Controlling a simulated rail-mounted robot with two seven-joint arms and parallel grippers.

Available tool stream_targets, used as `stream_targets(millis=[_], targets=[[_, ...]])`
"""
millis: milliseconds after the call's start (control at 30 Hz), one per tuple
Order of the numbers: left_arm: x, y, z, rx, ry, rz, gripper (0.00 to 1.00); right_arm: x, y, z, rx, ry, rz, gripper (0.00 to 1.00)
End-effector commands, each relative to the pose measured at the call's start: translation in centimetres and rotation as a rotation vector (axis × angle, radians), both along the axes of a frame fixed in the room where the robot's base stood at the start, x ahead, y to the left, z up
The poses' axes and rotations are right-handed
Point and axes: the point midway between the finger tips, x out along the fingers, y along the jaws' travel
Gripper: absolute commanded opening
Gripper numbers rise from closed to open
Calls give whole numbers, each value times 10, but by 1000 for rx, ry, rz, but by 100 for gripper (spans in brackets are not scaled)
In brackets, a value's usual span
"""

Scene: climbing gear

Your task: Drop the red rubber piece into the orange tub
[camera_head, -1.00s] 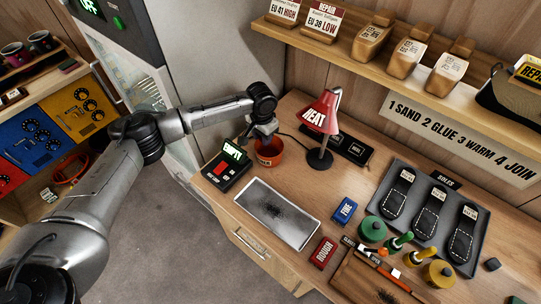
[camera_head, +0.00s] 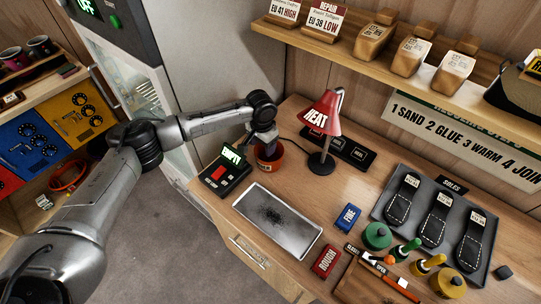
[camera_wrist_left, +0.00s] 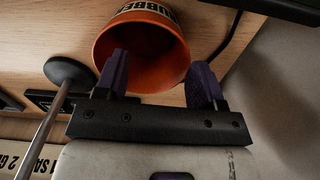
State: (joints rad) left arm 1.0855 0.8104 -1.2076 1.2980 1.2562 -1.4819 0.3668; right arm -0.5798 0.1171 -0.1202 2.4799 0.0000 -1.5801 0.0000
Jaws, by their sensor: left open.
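The orange tub (camera_head: 270,168) stands on the bench beside the red lamp; its open mouth also fills the upper middle of the left wrist view (camera_wrist_left: 106,45). My left gripper (camera_head: 268,149) is right at the tub's mouth, pointing down. In the left wrist view its two purple fingers (camera_wrist_left: 160,75) are apart, with nothing between them, over the tub's opening. I cannot make out a loose red rubber piece for sure. A red patch (camera_head: 218,173) shows on the black box with a green display, but I cannot tell whether it is a separate piece. My right gripper is out of view.
The red heat lamp (camera_head: 321,120) stands close to the right of the tub. The black display box (camera_head: 225,184) is at its left. A grey tray with a dark stain (camera_head: 300,238) lies in front. Sanding blocks, jars and a soles tray (camera_head: 390,205) crowd the right side.

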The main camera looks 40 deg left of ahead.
Motion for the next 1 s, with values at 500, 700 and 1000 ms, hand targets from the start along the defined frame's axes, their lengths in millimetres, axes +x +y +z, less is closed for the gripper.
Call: stream_targets(millis=[500, 700, 1000], targets=[[1, 0, 45, -1, -4, 0, 63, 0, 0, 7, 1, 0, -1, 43], [0, 0, 84, -1, -3, 0, 63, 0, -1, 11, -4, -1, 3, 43], [0, 0, 126, 0, -1, 0, 63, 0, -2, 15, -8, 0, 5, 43]])
